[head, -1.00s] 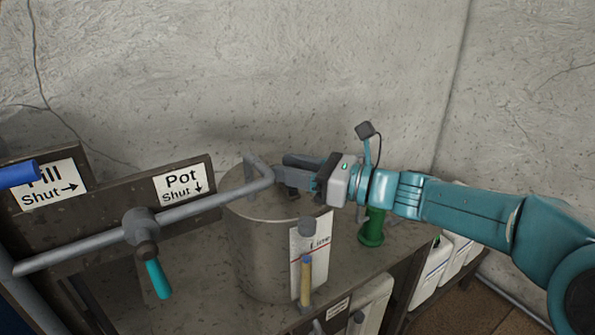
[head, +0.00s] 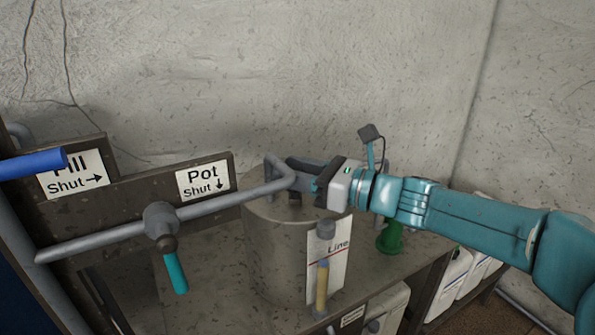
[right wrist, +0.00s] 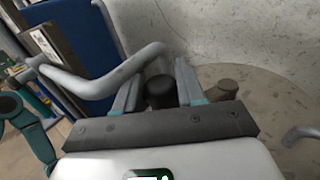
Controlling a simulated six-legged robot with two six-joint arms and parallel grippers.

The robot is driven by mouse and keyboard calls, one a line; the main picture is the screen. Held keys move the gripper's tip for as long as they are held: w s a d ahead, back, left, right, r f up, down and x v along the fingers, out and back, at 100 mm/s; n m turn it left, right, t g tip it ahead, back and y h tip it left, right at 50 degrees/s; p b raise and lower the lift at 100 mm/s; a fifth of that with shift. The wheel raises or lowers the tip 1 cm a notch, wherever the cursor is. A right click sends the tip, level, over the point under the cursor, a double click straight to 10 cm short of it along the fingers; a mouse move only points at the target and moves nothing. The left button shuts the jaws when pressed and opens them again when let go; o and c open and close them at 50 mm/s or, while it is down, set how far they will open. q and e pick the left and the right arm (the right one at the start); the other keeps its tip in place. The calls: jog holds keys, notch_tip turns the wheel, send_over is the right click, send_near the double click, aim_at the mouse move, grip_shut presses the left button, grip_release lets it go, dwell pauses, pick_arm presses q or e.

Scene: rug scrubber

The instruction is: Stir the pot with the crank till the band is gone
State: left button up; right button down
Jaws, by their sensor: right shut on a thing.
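The grey metal pot (head: 272,250) stands on the bench. My right gripper (head: 299,178) is over its top, beside the bent end of a grey pipe. In the right wrist view, the gripper (right wrist: 161,90) is shut on a dark upright knob (right wrist: 160,92), apparently the crank's handle. A brown stub (right wrist: 222,90) stands on the pot top beside it. The rest of the crank is hidden. A sight tube (head: 322,285) on the pot's front holds tan contents with a thin bluish layer on top, beside a label (head: 338,240) reading "Line". My left gripper is out of view.
The grey pipe (head: 95,241) crosses from the left to above the pot. Its valve has a teal lever (head: 176,272) hanging down. A "Pot Shut" sign (head: 203,181) and a blue lever (head: 33,163) are at the left. A green object (head: 390,237) and white jugs (head: 455,270) stand at the right.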

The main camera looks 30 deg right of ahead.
jog(key=shift+a+f, duration=0.1)
jog(key=c, duration=0.8)
grip_release()
jog(key=shift+a, duration=0.1)
jog(key=shift+d, duration=0.2)
jog(key=b+v, duration=0.3)
jog(key=v, duration=1.3)
jog(key=shift+a, duration=0.1)
